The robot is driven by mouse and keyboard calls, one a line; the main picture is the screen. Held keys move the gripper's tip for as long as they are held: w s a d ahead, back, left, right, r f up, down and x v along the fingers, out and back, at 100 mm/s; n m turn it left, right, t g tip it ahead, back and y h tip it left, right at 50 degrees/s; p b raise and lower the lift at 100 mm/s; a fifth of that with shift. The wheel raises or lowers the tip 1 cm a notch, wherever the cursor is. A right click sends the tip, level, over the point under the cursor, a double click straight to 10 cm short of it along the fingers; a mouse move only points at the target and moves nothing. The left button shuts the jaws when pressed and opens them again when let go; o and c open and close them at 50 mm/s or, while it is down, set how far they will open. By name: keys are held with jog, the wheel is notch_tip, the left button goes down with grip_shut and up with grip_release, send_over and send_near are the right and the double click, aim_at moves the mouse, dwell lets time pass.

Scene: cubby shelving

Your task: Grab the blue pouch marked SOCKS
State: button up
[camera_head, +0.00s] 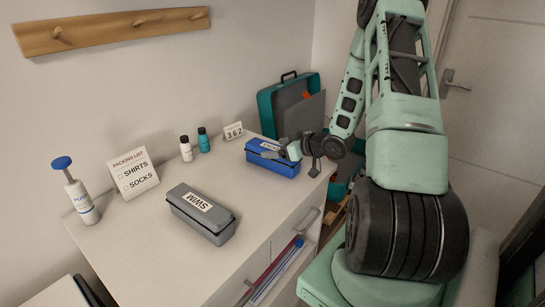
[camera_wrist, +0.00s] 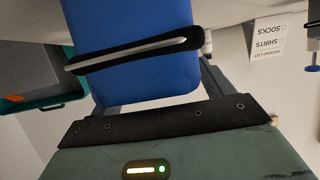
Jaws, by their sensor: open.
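The blue pouch (camera_head: 270,163) lies on the white dresser top near its right end. Its white label is partly covered by my gripper and I cannot read it fully. My gripper (camera_head: 290,154) is at the pouch's right end, with its jaws open. In the wrist view the blue pouch (camera_wrist: 140,80), with a dark zip band and a pale strip along it, sits large between my gripper's open fingers (camera_wrist: 155,95). I cannot tell whether either finger touches it.
A grey pouch marked SWIM (camera_head: 202,213) lies nearer on the dresser (camera_head: 150,250). A packing list card (camera_head: 133,174), a pump bottle (camera_head: 80,200), two small bottles (camera_head: 195,145) and a 362 sign (camera_head: 233,132) stand behind. An open teal suitcase (camera_head: 268,110) is beyond the right end.

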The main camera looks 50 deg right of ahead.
jog(key=shift+c, duration=0.3)
jog(key=c, duration=1.2)
jog(key=shift+r, duration=0.1)
